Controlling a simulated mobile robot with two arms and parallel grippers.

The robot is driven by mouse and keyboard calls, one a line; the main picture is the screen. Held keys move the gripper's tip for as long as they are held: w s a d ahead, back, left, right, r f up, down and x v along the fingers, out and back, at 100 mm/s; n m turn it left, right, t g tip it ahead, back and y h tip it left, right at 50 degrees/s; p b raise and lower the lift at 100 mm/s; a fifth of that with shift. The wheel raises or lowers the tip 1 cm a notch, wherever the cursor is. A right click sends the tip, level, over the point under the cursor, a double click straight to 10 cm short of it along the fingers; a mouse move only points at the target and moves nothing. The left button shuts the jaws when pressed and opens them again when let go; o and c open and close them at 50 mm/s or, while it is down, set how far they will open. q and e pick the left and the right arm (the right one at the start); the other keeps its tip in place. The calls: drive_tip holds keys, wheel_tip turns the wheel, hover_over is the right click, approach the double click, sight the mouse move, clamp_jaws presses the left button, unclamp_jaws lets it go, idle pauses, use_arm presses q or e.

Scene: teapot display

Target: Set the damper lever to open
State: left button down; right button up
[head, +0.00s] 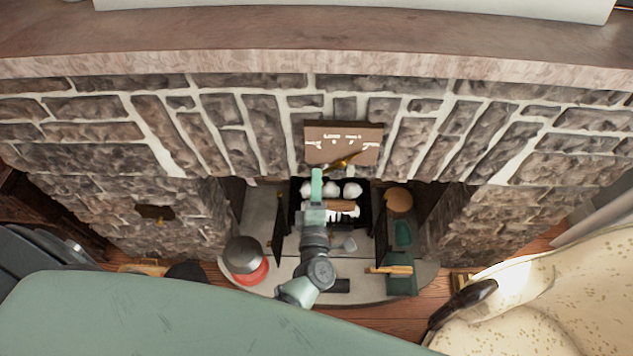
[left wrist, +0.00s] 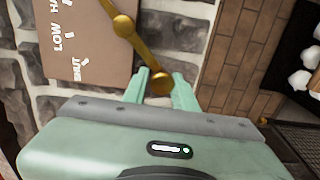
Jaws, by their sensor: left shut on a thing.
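The damper plate (head: 343,138) is a brown panel with white lettering on the stone chimney breast above the firebox. It also shows in the left wrist view (left wrist: 88,45), where "LOW" and "SHUT" can be read. The brass damper lever (head: 346,160) crosses its lower part. In the left wrist view the lever (left wrist: 140,50) runs from a round pivot down to a knob. My left gripper (head: 317,174) is shut on the lever's knob end, and in the left wrist view its green fingertips (left wrist: 160,88) sit either side of the knob. My right gripper is out of view.
The open firebox (head: 298,215) below holds logs and white lumps. A dark pot with a red base (head: 245,260) stands on the hearth at left; green items (head: 402,275) stand at right. The mantel shelf (head: 300,65) juts out above. A cream patterned armchair (head: 560,285) fills the lower right.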

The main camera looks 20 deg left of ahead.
use_arm(q)
drive_tip(key=shift+w+d, duration=0.1)
drive_tip(key=shift+d, duration=0.25)
drive_tip(key=c, duration=1.2)
unclamp_jaws()
drive_tip(key=shift+c, duration=0.2)
drive_tip(key=shift+o, duration=0.3)
drive_tip(key=shift+d, duration=0.1)
drive_tip(key=b+v, duration=0.1)
drive_tip(key=v, duration=0.6)
drive_tip(key=shift+s, duration=0.35)
drive_tip(key=shift+d, duration=0.1)
